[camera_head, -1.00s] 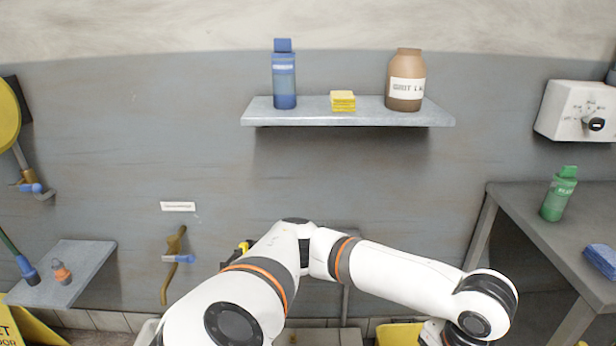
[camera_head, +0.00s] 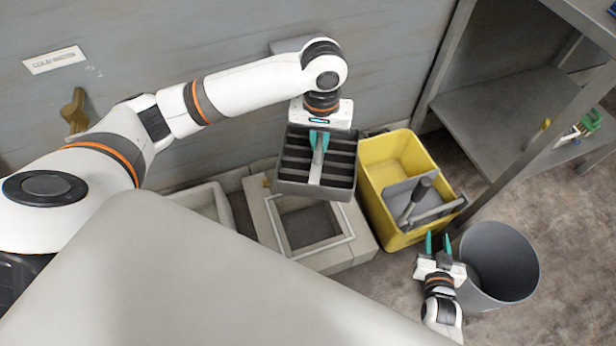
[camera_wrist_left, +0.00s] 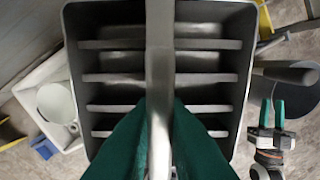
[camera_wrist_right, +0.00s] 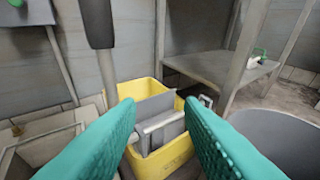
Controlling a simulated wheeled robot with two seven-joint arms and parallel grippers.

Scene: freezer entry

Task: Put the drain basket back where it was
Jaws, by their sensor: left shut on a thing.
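The drain basket (camera_head: 297,160) is a dark grey slatted box with a bar handle across its top. My left gripper (camera_head: 319,140) is shut on that handle and holds the basket up, above and slightly right of the square drain opening (camera_head: 283,243) in the head view. In the left wrist view the basket (camera_wrist_left: 92,95) fills the middle, its handle between the green fingers. The drain has a pale frame and a dark inside, and the basket overlaps its upper right edge in the picture. My right gripper (camera_head: 437,245) is open and empty, near the grey bin.
A yellow mop bucket (camera_head: 378,205) with a grey wringer and handle stands right of the drain. A round grey bin (camera_head: 525,268) is further right. A white basin (camera_head: 213,205) lies left of the drain. A metal table (camera_head: 490,105) stands at upper right.

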